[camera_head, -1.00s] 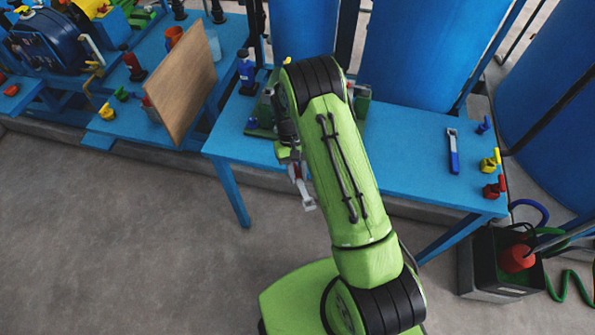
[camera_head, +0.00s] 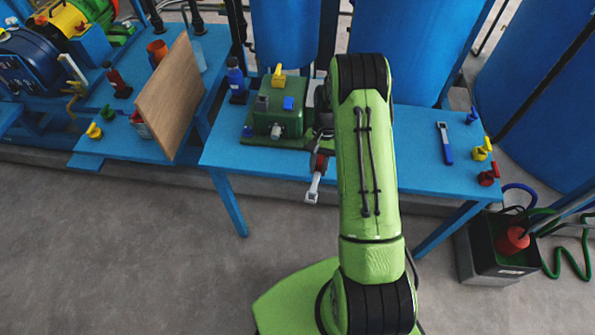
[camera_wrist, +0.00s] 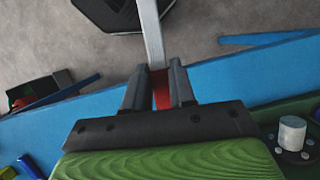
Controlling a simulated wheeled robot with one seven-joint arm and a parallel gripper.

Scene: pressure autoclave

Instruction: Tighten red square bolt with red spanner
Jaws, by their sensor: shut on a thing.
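My gripper (camera_wrist: 160,88) is shut on the red handle of the spanner (camera_wrist: 161,90), whose grey metal shaft points away from the fingers in the wrist view. In the head view the spanner (camera_head: 314,187) hangs in front of the blue table's near edge, its grey open end toward the floor. A green box-shaped device (camera_head: 279,122) stands on the table just left of my arm, with yellow, blue and grey fittings on it. I cannot make out a red square bolt; my arm hides the part of the table behind it.
A blue-handled spanner (camera_head: 445,145) lies there, with blue, yellow and red (camera_head: 488,176) pieces near the right edge. A wooden board (camera_head: 177,97) leans at left. A dark bin (camera_head: 490,250) stands on the floor at right.

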